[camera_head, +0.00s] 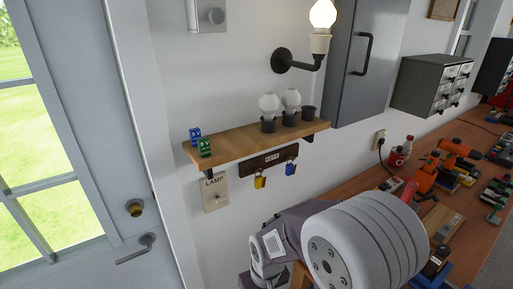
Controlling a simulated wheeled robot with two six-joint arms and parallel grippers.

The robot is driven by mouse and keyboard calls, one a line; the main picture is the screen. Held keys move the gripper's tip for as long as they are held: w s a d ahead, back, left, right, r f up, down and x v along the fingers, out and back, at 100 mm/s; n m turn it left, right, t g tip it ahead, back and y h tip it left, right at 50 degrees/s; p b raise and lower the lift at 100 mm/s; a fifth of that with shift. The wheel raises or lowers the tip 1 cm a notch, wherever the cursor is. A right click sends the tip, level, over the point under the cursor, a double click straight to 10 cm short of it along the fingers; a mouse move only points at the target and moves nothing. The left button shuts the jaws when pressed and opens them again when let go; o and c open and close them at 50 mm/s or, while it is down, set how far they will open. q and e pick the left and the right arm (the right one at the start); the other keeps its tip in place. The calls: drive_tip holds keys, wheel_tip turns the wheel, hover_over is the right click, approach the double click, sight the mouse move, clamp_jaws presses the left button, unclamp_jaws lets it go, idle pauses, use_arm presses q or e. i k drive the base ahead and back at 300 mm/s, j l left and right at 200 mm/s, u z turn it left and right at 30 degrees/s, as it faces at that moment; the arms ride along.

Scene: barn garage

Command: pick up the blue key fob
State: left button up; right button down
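The blue key fob (291,168) hangs on the right side of a small dark key rack (268,158) on the white wall, just under a wooden shelf. A yellow fob (260,181) hangs on the rack's left side. Both hang freely, apart from any gripper. One of my arms rises into the bottom middle of the view, its large white joint below and to the right of the rack. No gripper fingers show in this view.
The wooden shelf (240,142) above holds two bulbs in dark holders, an empty dark cup (308,113) and blue and green blocks (205,147). A LAMP switch plate (214,192) is at left. A cluttered workbench (353,183) with tools and a red-capped bottle (400,152) runs right.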

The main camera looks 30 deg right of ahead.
sight(290, 169)
drive_tip(key=z, duration=1.25)
